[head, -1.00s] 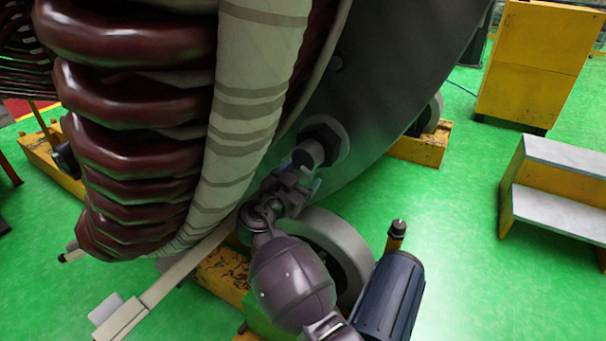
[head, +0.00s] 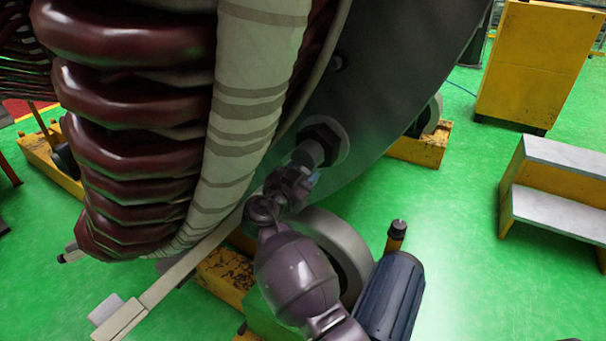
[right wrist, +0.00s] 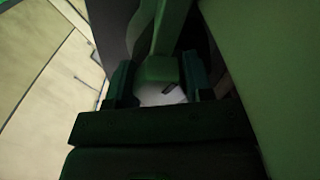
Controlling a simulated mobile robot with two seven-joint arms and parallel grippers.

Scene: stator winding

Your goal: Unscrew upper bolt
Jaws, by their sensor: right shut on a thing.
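A thick grey bolt (head: 309,153) sticks out of a dark hex nut or collar (head: 326,137) on the grey side plate of the stator (head: 390,85). My right gripper (head: 302,180) is at the bolt's outer end, shut on it. A smaller bolt (head: 338,63) sits higher on the plate, apart from the gripper. My left gripper is not in the head view.
Dark red coils (head: 135,100) and a white wrapped band (head: 240,90) stand close on the left. A grey roller (head: 335,245) on a yellow base (head: 225,275) lies below. Yellow steps (head: 560,185) stand at right, with free green floor between.

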